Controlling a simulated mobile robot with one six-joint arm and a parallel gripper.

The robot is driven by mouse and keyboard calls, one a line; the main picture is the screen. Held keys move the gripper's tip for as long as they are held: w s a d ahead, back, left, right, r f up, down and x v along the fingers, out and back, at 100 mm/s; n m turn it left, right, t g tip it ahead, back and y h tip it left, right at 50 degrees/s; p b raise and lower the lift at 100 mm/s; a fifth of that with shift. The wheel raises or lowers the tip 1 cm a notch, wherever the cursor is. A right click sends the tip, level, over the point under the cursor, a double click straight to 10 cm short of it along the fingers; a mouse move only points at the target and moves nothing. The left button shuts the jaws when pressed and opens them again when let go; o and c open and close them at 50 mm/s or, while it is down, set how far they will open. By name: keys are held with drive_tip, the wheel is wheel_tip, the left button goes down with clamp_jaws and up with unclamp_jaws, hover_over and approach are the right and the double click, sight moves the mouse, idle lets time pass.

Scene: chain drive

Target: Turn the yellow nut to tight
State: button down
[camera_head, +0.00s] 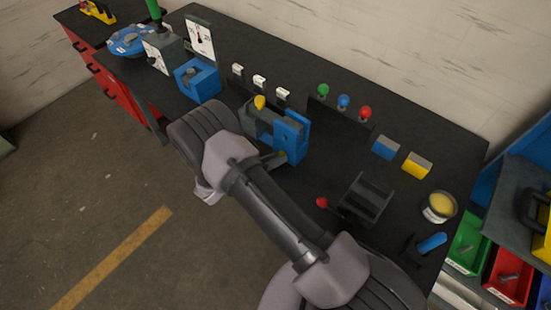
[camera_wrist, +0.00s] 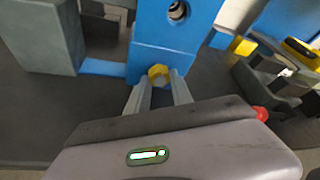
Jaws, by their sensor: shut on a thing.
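The yellow nut (camera_wrist: 158,71) sits low on the front of an upright blue block (camera_wrist: 158,40) in the wrist view. My gripper (camera_wrist: 158,84) has its two grey fingers around the nut, one on each side, and is shut on it. The same blue block (camera_head: 291,138) stands at the middle of the bench in the head view. There my wrist and arm hide most of the gripper and nearly all of the nut. Any tight mark at the nut cannot be made out.
A grey block (camera_wrist: 40,35) stands left of the blue block. A yellow knob (camera_head: 260,102) rises behind it. Red, blue and green knobs (camera_head: 344,101) line the bench back. A dark grey holder (camera_head: 367,198) and a red ball knob (camera_head: 321,202) are to the right.

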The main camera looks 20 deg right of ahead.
drive_tip(key=m+t+y+b, duration=0.1)
drive_tip(key=m, duration=0.1)
drive_tip(key=shift+s+d+m, duration=0.1)
drive_tip(key=shift+m, duration=0.3)
drive_tip(key=m+t+b, duration=0.1)
drive_tip(key=m+t+y+b, duration=0.1)
drive_tip(key=m+b, duration=0.1)
drive_tip(key=shift+s+f+b, duration=0.1)
drive_tip(key=shift+f+b, duration=0.1)
drive_tip(key=shift+b, duration=0.1)
drive_tip(key=m+b, duration=0.1)
drive_tip(key=b, duration=0.1)
drive_tip(key=m+t+y+b, duration=0.1)
drive_tip(key=b, duration=0.1)
drive_tip(key=m+t+b, duration=0.1)
drive_tip(key=b, duration=0.1)
drive_tip(key=shift+s+d+f+m+b, duration=0.2)
drive_tip(key=shift+m+b, duration=0.1)
drive_tip(key=shift+b, duration=0.1)
drive_tip(key=m+t+b, duration=0.1)
drive_tip(key=b, duration=0.1)
drive_tip(key=shift+y+b, duration=0.3)
drive_tip(key=shift+b, duration=0.05)
drive_tip(key=shift+r+m+t+b, duration=0.15)
drive_tip(key=shift+m+t+b, duration=0.15)
drive_tip(key=shift+m+b, duration=0.4)
drive_tip(key=shift+r, duration=0.1)
drive_tip(key=c, duration=1.1)
unclamp_jaws()
